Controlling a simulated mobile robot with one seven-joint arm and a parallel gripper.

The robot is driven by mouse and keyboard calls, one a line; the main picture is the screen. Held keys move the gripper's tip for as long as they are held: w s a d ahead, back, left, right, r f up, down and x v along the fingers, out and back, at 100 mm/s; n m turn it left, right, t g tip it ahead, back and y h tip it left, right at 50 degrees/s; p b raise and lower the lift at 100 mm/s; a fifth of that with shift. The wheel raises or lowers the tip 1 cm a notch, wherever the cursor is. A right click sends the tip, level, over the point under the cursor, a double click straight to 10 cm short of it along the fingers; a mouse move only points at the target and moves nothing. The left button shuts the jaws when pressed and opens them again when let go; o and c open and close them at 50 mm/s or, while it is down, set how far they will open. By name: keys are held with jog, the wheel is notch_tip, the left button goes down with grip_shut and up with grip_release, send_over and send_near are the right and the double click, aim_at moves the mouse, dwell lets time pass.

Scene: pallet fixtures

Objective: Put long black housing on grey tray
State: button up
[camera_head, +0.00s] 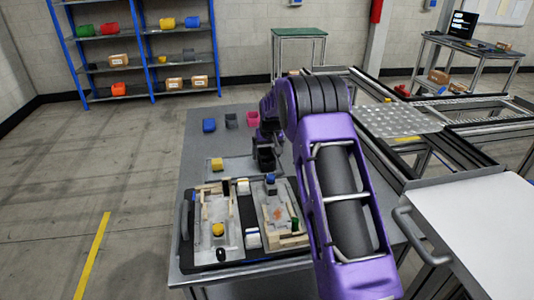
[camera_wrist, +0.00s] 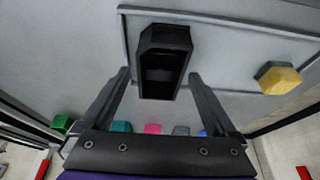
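The long black housing (camera_wrist: 165,62) stands inside the raised rim of the grey tray (camera_wrist: 225,22), near one end, its hollow side facing the wrist camera. In the head view the housing (camera_head: 266,160) is at the right end of the tray (camera_head: 237,166), partly hidden by my arm. My gripper (camera_wrist: 160,74) is open in the wrist view, its two fingertips apart on either side of the housing's near end, with a gap visible at the left finger. A yellow part (camera_wrist: 277,78) also lies on the tray, at the opposite end (camera_head: 217,164).
A black fixture pallet (camera_head: 238,215) with several parts lies on the near table. Small bins, blue (camera_head: 209,125), grey (camera_head: 231,120) and pink (camera_head: 252,118), stand beyond the tray. A conveyor frame (camera_head: 470,120) is at the right. The table between tray and bins is clear.

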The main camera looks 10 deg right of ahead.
jog(key=shift+r, duration=0.5)
jog(key=v, duration=1.1)
jog(key=shift+s+r, duration=0.15)
jog(key=shift+r, duration=0.05)
